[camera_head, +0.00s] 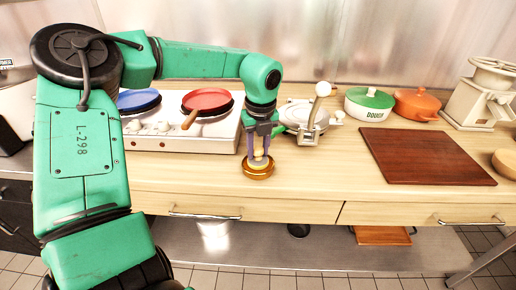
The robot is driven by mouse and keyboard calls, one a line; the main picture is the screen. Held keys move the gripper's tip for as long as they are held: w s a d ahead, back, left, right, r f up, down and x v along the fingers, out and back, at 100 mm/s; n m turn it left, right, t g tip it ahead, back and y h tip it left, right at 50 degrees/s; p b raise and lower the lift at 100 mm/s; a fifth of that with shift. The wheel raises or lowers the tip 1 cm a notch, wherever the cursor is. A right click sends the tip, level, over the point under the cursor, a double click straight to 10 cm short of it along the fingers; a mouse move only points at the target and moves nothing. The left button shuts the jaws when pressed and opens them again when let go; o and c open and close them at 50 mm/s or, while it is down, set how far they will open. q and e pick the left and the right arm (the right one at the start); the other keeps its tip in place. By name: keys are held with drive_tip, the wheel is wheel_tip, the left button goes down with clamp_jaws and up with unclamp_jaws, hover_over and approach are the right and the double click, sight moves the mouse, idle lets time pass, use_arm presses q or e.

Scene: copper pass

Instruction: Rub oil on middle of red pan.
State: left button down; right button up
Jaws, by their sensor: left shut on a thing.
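The red pan (209,101) sits on the right burner of the white stove, its brown handle (190,119) pointing toward the front. My left gripper (259,157) points down near the front edge of the counter, right of and in front of the red pan. It is shut on a small pale yellowish thing (259,164), which stands over a round amber dish (258,173). I cannot tell whether the held thing touches the dish. My right gripper is not in view.
A blue pan (138,100) is on the left burner of the stove (170,140). A press-like tool (306,122) stands right of my gripper. Further right are a green-lidded pot (369,103), an orange pot (416,103), a brown board (424,157) and a grinder (482,96).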

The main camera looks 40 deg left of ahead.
sight(258, 148)
use_arm(q)
drive_tip(key=shift+r+p, duration=2)
drive_tip(key=shift+r, duration=1.5)
drive_tip(key=shift+f, duration=0.1)
